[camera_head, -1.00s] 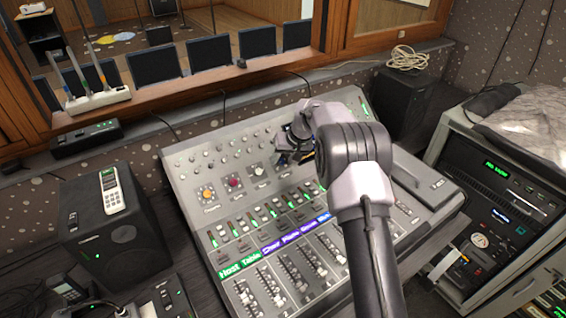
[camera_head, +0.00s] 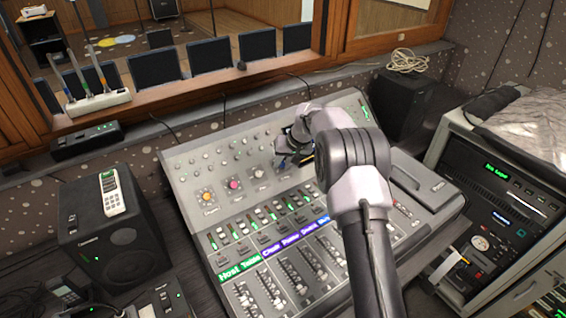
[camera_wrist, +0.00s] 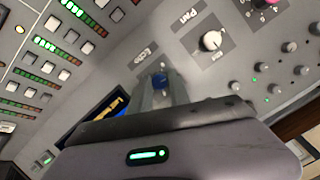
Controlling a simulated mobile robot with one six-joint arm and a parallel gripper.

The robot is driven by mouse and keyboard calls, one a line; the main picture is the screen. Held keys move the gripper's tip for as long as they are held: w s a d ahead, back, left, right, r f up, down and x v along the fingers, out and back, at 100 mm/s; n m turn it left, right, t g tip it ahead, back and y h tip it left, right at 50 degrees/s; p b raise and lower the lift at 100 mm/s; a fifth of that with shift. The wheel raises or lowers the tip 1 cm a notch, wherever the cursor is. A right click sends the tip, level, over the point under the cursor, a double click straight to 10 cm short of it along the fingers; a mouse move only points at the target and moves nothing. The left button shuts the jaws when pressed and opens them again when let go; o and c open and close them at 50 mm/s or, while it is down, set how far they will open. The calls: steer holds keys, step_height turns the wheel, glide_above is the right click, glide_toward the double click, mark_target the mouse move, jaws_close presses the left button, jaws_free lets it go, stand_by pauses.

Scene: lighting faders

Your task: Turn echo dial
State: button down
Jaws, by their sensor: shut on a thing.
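Most of the dial is hidden by the fingers. In the head view my gripper (camera_head: 284,158) is low over the upper part of the console, and my arm hides the dial.
The white pan dial (camera_wrist: 211,40) is close beside my gripper in the wrist view. An orange dial (camera_head: 208,196) and a pink dial (camera_head: 234,184) are farther left. Small knobs, lit buttons and faders (camera_head: 290,285) surround the spot. A black speaker (camera_head: 120,235) stands at left.

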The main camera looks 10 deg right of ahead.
steer(key=m, duration=0.2)
steer(key=m+y, duration=0.1)
steer(key=m, duration=0.2)
steer(key=shift+d+f+y+b, duration=0.1)
steer(key=shift+y+b, duration=0.2)
steer(key=shift+b, duration=0.05)
steer(key=m+b, duration=0.1)
steer(key=m, duration=0.3)
steer(key=shift+t+y, duration=0.3)
steer(key=shift+y, duration=0.1)
steer(key=shift+m, duration=0.3)
steer(key=c, duration=1.2)
jaws_free()
steer(key=shift+d, duration=0.1)
steer(key=shift+c, duration=0.2)
steer(key=p+v, duration=0.3)
steer(key=v, duration=1.4)
steer(key=shift+d+p, duration=0.25)
steer(key=shift+p, duration=0.05)
